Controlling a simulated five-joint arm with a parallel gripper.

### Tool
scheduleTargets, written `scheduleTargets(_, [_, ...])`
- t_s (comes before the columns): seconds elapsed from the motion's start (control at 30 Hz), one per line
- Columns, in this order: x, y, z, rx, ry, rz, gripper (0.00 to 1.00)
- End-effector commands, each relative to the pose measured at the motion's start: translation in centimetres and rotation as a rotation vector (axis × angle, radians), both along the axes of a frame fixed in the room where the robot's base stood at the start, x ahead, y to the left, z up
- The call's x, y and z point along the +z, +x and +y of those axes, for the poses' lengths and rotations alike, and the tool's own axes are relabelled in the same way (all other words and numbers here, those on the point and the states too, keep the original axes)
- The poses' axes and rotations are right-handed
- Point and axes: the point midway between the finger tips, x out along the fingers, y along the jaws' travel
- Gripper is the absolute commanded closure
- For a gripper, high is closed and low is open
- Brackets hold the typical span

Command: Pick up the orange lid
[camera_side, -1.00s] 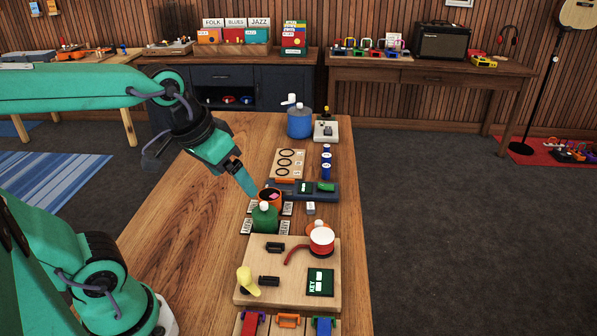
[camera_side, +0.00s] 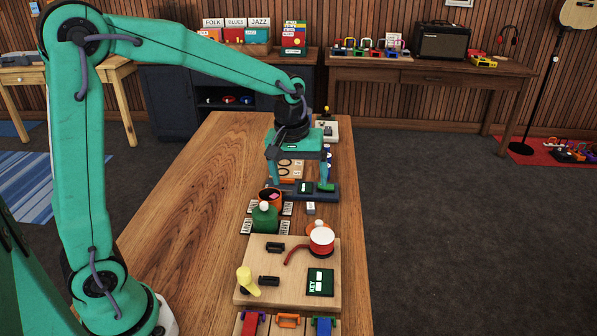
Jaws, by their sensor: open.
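A small rounded orange piece (camera_side: 316,226), which looks like the orange lid, sits behind the red-and-white round box (camera_side: 321,238) and is partly hidden by it.
A wooden board (camera_side: 252,293) with a yellow peg, black parts and a green KEY card lies in front. Small label tiles (camera_side: 247,227) surround the jar and cup. Coloured clips (camera_side: 288,321) lie at the near edge. The table's left side (camera_side: 185,215) is clear.

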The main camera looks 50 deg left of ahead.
Motion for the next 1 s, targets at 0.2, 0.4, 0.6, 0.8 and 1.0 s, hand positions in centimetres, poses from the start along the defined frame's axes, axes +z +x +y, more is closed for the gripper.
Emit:
scheduleTargets(0.2, [-4.0, 3.2, 0.0, 0.123, -0.014, 0.067, 0.14])
scheduleTargets(0.4, [-7.5, 5.4, 0.1, 0.224, -0.020, 0.117, 0.14])
scheduleTargets(0.6, [-9.6, 6.5, 0.1, 0.282, -0.022, 0.142, 0.14])
scheduleTargets(0.8, [-9.9, 6.7, 0.1, 0.294, -0.022, 0.146, 0.14])
scheduleTargets(1.0, [-10.8, 6.6, 0.0, 0.293, -0.022, 0.147, 0.14])
